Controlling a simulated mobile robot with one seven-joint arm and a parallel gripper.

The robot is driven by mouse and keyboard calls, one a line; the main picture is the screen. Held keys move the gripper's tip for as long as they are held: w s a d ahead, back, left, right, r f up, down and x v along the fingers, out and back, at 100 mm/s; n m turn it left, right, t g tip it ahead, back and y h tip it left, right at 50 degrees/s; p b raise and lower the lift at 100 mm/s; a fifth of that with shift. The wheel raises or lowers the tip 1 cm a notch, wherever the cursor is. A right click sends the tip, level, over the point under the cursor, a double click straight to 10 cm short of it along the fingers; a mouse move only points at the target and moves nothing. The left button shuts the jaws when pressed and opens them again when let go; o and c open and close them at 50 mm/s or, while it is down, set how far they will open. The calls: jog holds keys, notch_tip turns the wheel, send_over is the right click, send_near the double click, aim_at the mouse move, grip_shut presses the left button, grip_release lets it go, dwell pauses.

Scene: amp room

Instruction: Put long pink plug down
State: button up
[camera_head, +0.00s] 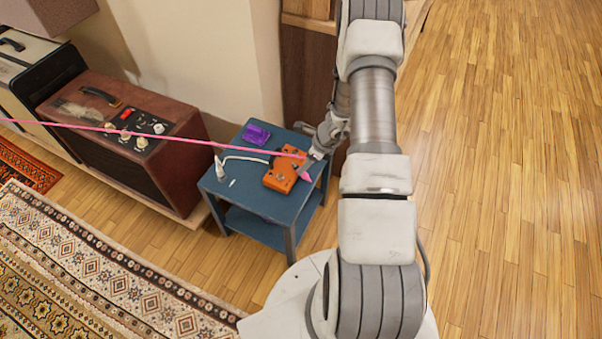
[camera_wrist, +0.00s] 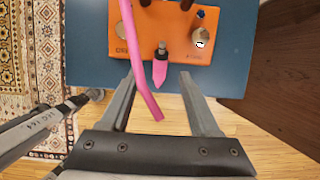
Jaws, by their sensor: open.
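The pink plug (camera_wrist: 160,72) has a dark and metal end and lies against the orange pedal (camera_wrist: 95,47) at its near edge, its metal end toward the pedal. I cannot tell whether it is inserted or only resting there. In the head view the pink plug (camera_head: 306,175) shows at the right end of the orange pedal (camera_head: 283,177). Its pink cable (camera_wrist: 137,65) crosses over the pedal. My gripper (camera_wrist: 158,80) is open, with one finger either side of the plug and apart from it. In the head view my gripper (camera_head: 318,153) is partly hidden.
The pedal is on a small blue table (camera_head: 245,205). A white plug (camera_head: 219,168) with a white cable and a purple box (camera_head: 256,133) are also on it. A brown amp (camera_head: 125,135) stands left, a patterned rug (camera_head: 90,265) in front. The wood floor at right (camera_head: 510,180) is clear.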

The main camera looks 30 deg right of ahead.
jog(key=b+x, duration=0.1)
jog(key=x, duration=0.3)
jog(key=shift+f+b, duration=0.4)
grip_shut()
